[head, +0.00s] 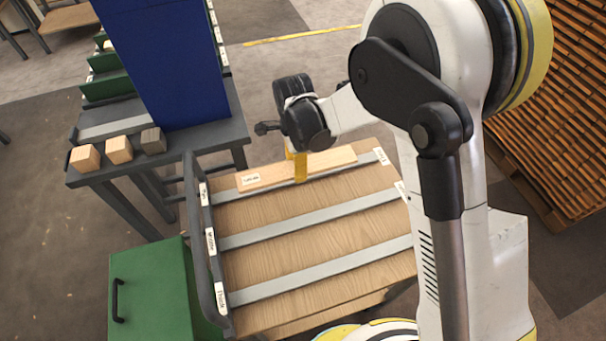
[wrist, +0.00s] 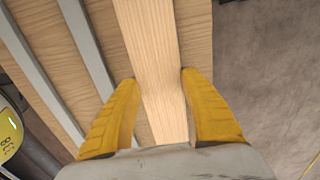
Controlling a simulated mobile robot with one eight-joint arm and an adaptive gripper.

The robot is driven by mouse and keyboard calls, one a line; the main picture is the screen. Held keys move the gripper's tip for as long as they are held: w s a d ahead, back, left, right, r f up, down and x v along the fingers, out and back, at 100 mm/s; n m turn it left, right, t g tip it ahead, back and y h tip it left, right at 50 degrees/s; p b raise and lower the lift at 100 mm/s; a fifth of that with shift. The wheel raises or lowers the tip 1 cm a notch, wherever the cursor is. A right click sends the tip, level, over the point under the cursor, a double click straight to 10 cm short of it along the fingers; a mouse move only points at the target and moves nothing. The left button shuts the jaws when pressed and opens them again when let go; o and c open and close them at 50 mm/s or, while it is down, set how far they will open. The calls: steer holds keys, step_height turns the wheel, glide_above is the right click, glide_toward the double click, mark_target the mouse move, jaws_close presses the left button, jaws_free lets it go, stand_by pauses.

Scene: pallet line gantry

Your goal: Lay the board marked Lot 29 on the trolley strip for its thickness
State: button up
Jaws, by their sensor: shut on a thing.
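A long, pale wooden board (head: 328,160) is at the trolley's far strip (head: 222,196), running lengthwise along it. A white label is at its left end, too small to read surely. My gripper (head: 300,167) is shut on the board near its middle. In the wrist view the board (wrist: 150,50) runs between the two yellow fingers of my gripper (wrist: 161,105). I cannot tell whether the board rests on the strip or is slightly above it. The trolley (head: 300,233) has two more grey strips, a middle one (head: 310,216) and a near one (head: 320,269), both bare.
White tags mark the strip ends. A dark rail (head: 196,225) edges the trolley's left. Beyond it stand a green box (head: 150,290) and a dark table (head: 215,132) with three wooden blocks (head: 119,149) and a tall blue panel (head: 165,60). Slatted pallets (head: 560,110) are at right.

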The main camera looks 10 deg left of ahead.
steer(key=w, duration=0.1)
steer(key=w+d+f, duration=0.1)
steer(key=w+f, duration=0.1)
steer(key=shift+d+b, duration=0.25)
steer(key=shift+b, duration=0.15)
step_height(320, 180, down, 4)
steer(key=shift+w+f+b, duration=0.1)
steer(key=shift+b, duration=0.95)
steer(key=o, duration=1.3)
step_height(320, 180, up, 12)
steer(key=p, duration=0.5)
steer(key=shift+d+r, duration=0.1)
steer(key=shift+r, duration=0.1)
